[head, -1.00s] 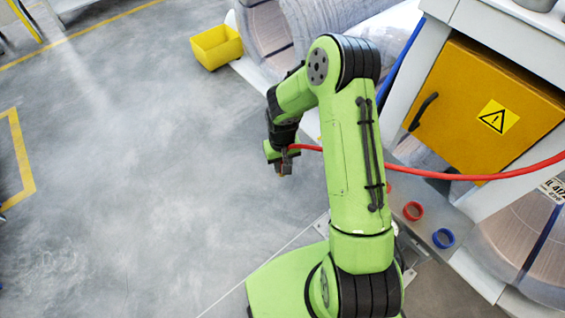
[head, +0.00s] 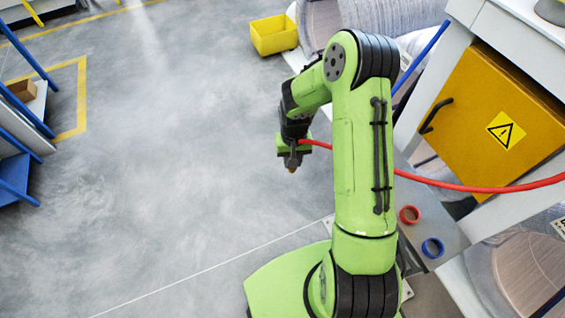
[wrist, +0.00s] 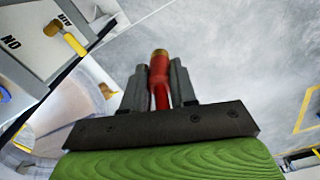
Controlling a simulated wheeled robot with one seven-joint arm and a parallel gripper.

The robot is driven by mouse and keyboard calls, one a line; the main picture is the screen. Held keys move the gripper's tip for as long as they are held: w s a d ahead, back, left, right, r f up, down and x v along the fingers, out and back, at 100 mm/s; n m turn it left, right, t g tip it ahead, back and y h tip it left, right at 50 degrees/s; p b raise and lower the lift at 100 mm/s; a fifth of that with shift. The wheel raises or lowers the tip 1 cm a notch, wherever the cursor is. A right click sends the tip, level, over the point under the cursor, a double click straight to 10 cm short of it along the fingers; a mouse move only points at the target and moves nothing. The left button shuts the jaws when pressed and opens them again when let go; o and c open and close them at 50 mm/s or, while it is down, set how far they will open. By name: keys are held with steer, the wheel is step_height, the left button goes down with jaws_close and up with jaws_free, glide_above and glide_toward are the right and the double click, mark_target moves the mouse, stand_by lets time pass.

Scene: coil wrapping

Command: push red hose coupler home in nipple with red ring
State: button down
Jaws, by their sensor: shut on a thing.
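My gripper (head: 293,160) is shut on the red hose coupler (wrist: 160,82), which sits between the two grey fingers in the wrist view with its brass end pointing outward. In the head view the coupler's brass tip (head: 292,170) pokes out below the fingers over open floor. The red hose (head: 450,187) runs from the gripper behind my arm to the right edge. A red ring (head: 409,215) lies on a grey surface right of my arm, well apart from the coupler. The nipple itself is too small to make out.
A blue ring (head: 432,248) is beside the red ring. A white cabinet with an orange door (head: 495,110) stands at the right. A yellow bin (head: 274,36) and wrapped coils (head: 385,18) are at the back. A blue rack (head: 18,150) is at the left. The floor between is clear.

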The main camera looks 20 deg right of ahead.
steer(key=s+d+r+m+p, duration=0.1)
steer(key=s+d+r+m, duration=0.6)
steer(key=d, duration=0.4)
steer(key=s+d+r+m+p, duration=0.2)
steer(key=s+d+r+m, duration=0.5)
steer(key=s+d+m, duration=0.2)
steer(key=d+m, duration=0.2)
steer(key=shift+s+d+m, duration=0.3)
steer(key=shift+d+m, duration=0.1)
step_height(320, 180, down, 6)
steer(key=b, duration=0.4)
steer(key=shift+a+b, duration=0.1)
steer(key=shift+b, duration=0.3)
steer(key=shift+f+b, duration=0.35)
steer(key=shift+f+b, duration=0.9)
steer(key=shift+f, duration=0.15)
